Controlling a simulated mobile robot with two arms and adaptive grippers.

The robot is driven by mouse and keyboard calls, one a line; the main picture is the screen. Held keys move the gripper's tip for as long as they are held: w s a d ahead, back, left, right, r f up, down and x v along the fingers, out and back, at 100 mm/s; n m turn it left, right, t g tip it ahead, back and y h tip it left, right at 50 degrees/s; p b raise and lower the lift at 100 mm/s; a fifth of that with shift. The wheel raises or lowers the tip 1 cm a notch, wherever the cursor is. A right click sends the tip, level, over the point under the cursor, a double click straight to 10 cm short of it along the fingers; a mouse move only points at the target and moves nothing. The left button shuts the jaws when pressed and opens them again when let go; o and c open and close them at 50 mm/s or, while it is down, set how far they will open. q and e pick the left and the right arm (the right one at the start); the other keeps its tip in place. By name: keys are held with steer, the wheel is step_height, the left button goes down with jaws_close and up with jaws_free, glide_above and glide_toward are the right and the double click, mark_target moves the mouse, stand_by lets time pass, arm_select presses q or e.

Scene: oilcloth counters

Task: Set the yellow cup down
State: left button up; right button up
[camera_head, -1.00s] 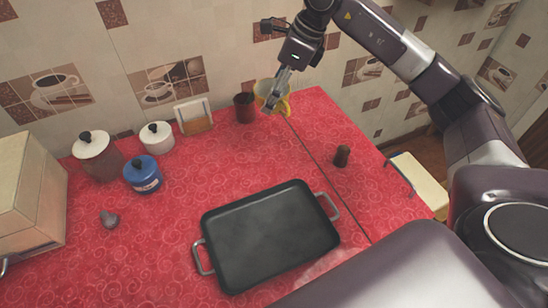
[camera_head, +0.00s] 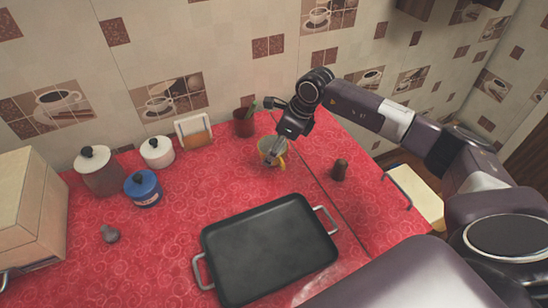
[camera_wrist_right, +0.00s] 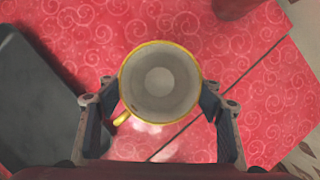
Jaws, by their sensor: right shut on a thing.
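The yellow cup (camera_head: 266,146), white inside with a yellow rim and handle, is upright near the back of the red counter (camera_head: 180,205). In the right wrist view I look straight down into the empty cup (camera_wrist_right: 160,82), its handle at lower left. My right gripper (camera_head: 273,158) is shut on the cup, with one finger on each side of it in the wrist view (camera_wrist_right: 161,100). Whether the cup's base touches the counter or hangs just above it, I cannot tell. My left gripper is out of view.
A black roasting pan (camera_head: 268,250) lies in front of the cup. A dark red tumbler (camera_head: 243,123) with green items stands behind it to the left, a brown shaker (camera_head: 339,170) to the right. Counter between cup and pan is clear.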

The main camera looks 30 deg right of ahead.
step_height(320, 180, down, 4)
steer(key=shift+f, duration=0.1)
steer(key=shift+f, duration=0.2)
steer(key=o, duration=1.3)
steer(key=shift+r, duration=0.1)
steer(key=shift+r, duration=0.2)
steer(key=b+v, duration=0.1)
steer(key=v, duration=1)
steer(key=shift+s+d+r+b, duration=0.15)
steer(key=shift+d+r+b, duration=0.05)
steer(key=shift+r+b, duration=0.15)
